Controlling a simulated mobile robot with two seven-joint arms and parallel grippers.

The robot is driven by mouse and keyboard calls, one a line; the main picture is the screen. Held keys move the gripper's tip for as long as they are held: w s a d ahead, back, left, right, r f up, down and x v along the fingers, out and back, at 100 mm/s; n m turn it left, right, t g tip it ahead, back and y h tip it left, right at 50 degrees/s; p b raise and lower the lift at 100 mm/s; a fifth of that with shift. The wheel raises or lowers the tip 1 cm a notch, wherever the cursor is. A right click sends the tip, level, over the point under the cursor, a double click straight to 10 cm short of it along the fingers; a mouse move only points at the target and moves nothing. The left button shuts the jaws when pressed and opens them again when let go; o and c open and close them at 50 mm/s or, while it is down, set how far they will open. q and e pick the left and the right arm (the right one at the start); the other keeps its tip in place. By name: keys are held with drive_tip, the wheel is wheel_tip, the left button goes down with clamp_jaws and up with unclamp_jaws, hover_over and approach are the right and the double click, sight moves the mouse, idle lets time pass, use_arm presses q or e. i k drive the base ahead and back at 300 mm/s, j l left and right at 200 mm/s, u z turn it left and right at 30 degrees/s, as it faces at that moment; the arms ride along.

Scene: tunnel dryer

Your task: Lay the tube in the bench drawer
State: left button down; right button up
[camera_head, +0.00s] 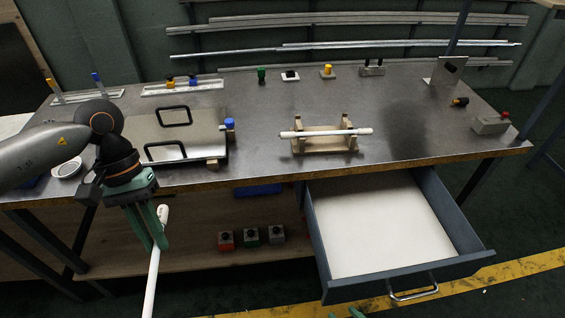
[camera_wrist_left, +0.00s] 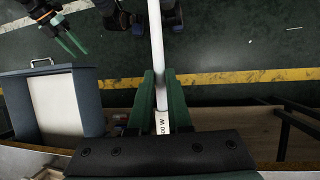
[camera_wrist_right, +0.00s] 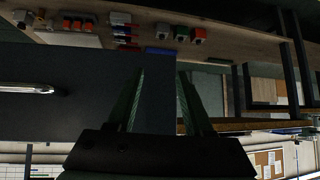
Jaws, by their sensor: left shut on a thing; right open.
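A white tube (camera_head: 152,275) is held by my left gripper (camera_head: 156,240), in front of the bench and left of the drawer. The left wrist view shows the gripper (camera_wrist_left: 160,78) shut around the tube (camera_wrist_left: 156,40), near a printed end. The bench drawer (camera_head: 385,227) is pulled out, its white floor bare; it also shows in the left wrist view (camera_wrist_left: 85,98). My right gripper (camera_head: 345,314) barely shows at the bottom edge. It is open and empty in the right wrist view (camera_wrist_right: 160,75), close to the dark drawer front (camera_wrist_right: 70,115) with its handle (camera_wrist_right: 30,88).
A second white tube (camera_head: 325,132) lies across a wooden rack (camera_head: 325,146) on the bench top (camera_head: 260,120). A panel with two black handles (camera_head: 165,135) lies at left. Several button boxes (camera_head: 250,235) stand on the lower shelf. The space between tube and drawer looks clear.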

sight(377, 224)
drive_tip(key=l+z, duration=0.2)
drive_tip(key=l, duration=0.15)
drive_tip(key=i+l+z, duration=0.15)
drive_tip(key=l, duration=0.2)
drive_tip(key=i+l, duration=0.15)
drive_tip(key=l, duration=0.25)
drive_tip(key=i+l+z, duration=0.1)
drive_tip(key=l, duration=0.25)
drive_tip(key=i, duration=0.05)
